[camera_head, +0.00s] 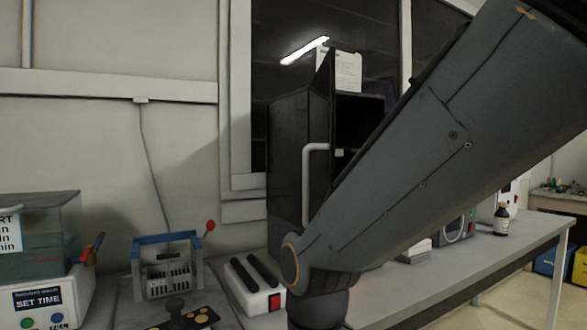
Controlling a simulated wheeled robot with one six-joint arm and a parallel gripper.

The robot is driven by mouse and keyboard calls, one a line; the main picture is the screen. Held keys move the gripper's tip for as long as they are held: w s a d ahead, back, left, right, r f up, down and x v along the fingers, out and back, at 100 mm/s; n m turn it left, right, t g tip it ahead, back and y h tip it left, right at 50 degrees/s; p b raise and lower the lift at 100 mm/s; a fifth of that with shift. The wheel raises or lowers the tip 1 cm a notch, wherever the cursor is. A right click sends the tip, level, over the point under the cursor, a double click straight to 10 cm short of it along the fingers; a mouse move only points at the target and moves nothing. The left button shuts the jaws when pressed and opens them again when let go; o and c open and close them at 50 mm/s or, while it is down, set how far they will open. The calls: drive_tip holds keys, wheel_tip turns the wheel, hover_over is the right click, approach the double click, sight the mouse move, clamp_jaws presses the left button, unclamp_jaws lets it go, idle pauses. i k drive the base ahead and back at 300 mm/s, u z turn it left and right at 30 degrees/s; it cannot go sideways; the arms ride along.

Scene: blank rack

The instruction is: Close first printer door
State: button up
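A black box-shaped machine (288,140), which looks like the printer, stands on the bench against the back wall. A white bar handle (307,185) is on its front side, on what looks like a dark door panel. A dark opening shows to the right of the handle, so the door seems to stand open, but how far I cannot tell. My large grey arm crosses in front and hides the machine's right and lower parts. My gripper is out of view, below the bottom edge of the picture.
A blue-framed rack (167,262) and a white device with black strips and a red switch (274,301) stand left of my arm. A bath with a clear cover (45,235) is at far left. A brown bottle (501,219) stands on the right bench (478,262).

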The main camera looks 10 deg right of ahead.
sight(322, 113)
drive_tip(key=z, duration=2.2)
drive_tip(key=k, duration=1.1)
drive_tip(key=u, duration=1.6)
drive_tip(key=i, duration=0.5)
drive_tip(key=z, duration=0.1)
